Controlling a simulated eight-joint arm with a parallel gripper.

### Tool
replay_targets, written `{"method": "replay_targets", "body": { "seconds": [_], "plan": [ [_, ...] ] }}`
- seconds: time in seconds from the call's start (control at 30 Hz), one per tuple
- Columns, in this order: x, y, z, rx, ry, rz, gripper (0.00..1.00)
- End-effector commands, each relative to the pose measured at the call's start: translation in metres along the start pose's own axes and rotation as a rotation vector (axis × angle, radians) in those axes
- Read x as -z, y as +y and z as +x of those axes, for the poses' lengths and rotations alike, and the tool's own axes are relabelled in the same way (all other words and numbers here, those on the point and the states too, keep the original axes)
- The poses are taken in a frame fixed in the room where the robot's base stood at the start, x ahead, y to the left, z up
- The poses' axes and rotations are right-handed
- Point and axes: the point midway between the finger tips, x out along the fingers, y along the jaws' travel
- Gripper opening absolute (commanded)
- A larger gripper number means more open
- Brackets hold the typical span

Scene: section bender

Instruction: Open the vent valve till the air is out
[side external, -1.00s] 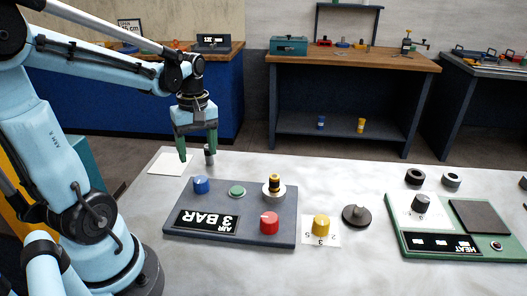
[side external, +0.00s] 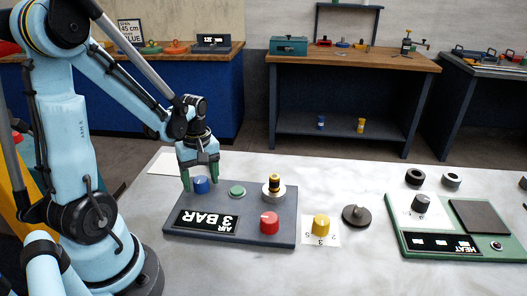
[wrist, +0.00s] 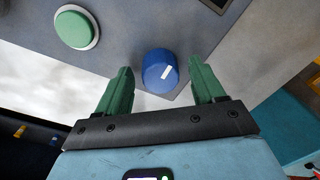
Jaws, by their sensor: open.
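The dark air panel (side external: 255,210) lies on the table and carries a display (side external: 207,222) reading "AIR 3 BAR". A blue knob (side external: 201,186) with a white pointer mark sits at its far left corner. It also shows in the wrist view (wrist: 160,72). My gripper (side external: 200,184) is open, low at this knob. In the wrist view its green fingers (wrist: 160,82) stand on either side of the knob, with visible gaps. A green button (side external: 237,192), a red knob (side external: 269,223) and a yellow-and-black piece on a pale round base (side external: 275,196) share the panel. No label marks the vent valve.
Right of the panel are a yellow knob (side external: 321,225) on a numbered card and a black round knob (side external: 356,216). A green heat panel (side external: 462,246) lies farther right. A white sheet (side external: 168,166) lies behind my gripper. The table's front is clear.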

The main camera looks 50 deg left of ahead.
Motion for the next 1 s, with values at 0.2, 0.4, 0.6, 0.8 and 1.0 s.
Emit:
{"method": "replay_targets", "body": {
  "seconds": [0.2,0.4,0.6,0.8,1.0],
  "plan": [
    [0.0000,0.0000,0.0000,0.000,0.000,0.000,0.65],
    [0.0000,0.0000,-0.0001,0.000,0.000,0.000,0.35],
    [0.0000,0.0000,-0.0002,0.000,0.000,0.000,0.12],
    [0.0000,-0.0001,-0.0002,0.001,0.001,0.023,0.12],
    [0.0000,0.0001,-0.0001,0.002,0.006,0.112,0.12]
  ]
}}
